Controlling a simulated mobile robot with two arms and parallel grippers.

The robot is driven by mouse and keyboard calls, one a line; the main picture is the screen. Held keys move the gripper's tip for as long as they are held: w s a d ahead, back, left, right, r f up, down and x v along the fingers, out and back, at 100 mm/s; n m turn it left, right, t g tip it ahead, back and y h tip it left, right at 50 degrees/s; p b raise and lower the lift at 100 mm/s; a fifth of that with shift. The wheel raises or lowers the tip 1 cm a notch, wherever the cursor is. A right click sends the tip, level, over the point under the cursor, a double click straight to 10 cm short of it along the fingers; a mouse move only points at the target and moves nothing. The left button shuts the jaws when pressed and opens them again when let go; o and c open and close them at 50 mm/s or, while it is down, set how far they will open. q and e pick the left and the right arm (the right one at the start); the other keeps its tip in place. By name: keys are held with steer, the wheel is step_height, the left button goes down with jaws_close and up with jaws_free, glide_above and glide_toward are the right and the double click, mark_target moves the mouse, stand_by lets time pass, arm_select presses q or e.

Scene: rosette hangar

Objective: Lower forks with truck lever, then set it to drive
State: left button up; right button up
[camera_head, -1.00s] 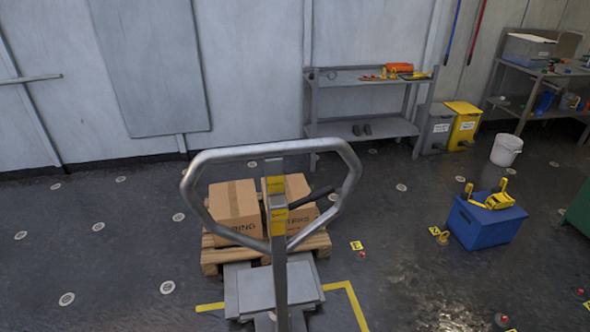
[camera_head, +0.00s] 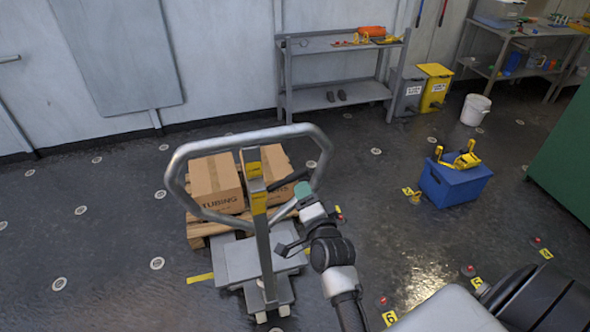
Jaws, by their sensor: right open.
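The pallet truck's grey loop handle (camera_head: 172,178) stands upright on a stem (camera_head: 263,240) with yellow labels. A black lever (camera_head: 288,180) sticks out to the right from the stem, inside the loop. My right gripper (camera_head: 290,222) is open and empty, just right of the stem and below the lever. It looks apart from the lever, though depth is hard to judge. The truck body (camera_head: 240,262) is at the foot of the stem. Its forks are hidden under a wooden pallet (camera_head: 200,230) with two cardboard boxes (camera_head: 213,178). My left gripper is not in view.
A blue box (camera_head: 452,188) with a yellow tool on it stands to the right. A grey shelf (camera_head: 335,93), a yellow bin (camera_head: 434,85) and a white bucket (camera_head: 475,109) are at the back. A green cabinet (camera_head: 570,150) is at the right edge. The left floor is open.

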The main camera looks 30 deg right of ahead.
mark_target(298, 178)
steer(key=b+x, duration=0.2)
steer(key=x, duration=0.2)
steer(key=b+x, duration=0.1)
steer(key=x, duration=0.4)
steer(key=shift+f+b, duration=0.25)
steer(key=shift+b, duration=0.1)
steer(key=shift+w+r, duration=0.15)
steer(key=shift+w, duration=0.2)
jaws_close()
